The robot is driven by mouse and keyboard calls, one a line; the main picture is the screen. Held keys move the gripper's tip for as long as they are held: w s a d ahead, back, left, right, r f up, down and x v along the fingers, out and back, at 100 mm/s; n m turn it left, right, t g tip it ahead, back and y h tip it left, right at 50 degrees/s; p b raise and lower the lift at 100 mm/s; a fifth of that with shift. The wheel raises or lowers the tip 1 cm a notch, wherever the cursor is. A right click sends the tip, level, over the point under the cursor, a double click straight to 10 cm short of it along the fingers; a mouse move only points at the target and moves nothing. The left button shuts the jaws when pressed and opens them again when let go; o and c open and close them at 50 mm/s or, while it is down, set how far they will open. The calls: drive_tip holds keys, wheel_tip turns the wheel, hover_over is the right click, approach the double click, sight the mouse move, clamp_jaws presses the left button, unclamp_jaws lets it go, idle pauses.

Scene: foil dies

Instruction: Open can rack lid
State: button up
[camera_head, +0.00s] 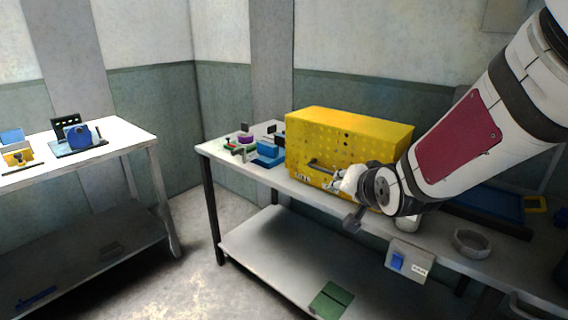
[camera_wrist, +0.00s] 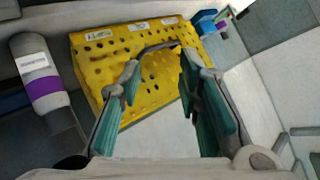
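The can rack appears to be the yellow perforated box (camera_head: 345,135) on the right bench. It also shows in the wrist view (camera_wrist: 105,68), with white labels along one edge. A dark bar handle (camera_head: 328,166) is on its front face; in the wrist view the handle (camera_wrist: 158,46) spans between my fingertips. My gripper (camera_wrist: 160,68) is open, with its teal-padded fingers apart. In the head view my gripper (camera_head: 340,182) is at the box's front, close to the handle. I cannot tell whether the fingers touch the handle. My wrist hides the box's lower right front.
A grey can with a purple band (camera_wrist: 42,78) stands beside the box. Blue and green parts (camera_head: 268,152) lie left of it. A ring (camera_head: 472,242) and blue tray (camera_head: 490,208) are to the right. Another bench (camera_head: 120,135) stands left, with floor between.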

drive_tip(key=w+a+f+m+t+y+b, duration=0.1)
drive_tip(key=w+f+m+t+b, duration=0.2)
drive_tip(key=w+f, duration=0.4)
drive_tip(key=m+t+b, duration=0.3)
drive_tip(key=m+t, duration=0.2)
drive_tip(key=m, duration=0.3)
approach(324, 170)
drive_tip(key=shift+h, duration=0.4)
drive_tip(key=w, duration=0.7)
drive_tip(key=w+a+r, duration=0.1)
drive_tip(key=w, duration=0.2)
drive_tip(key=shift+w+b, duration=0.25)
drive_tip(key=shift+b, duration=0.1)
clamp_jaws()
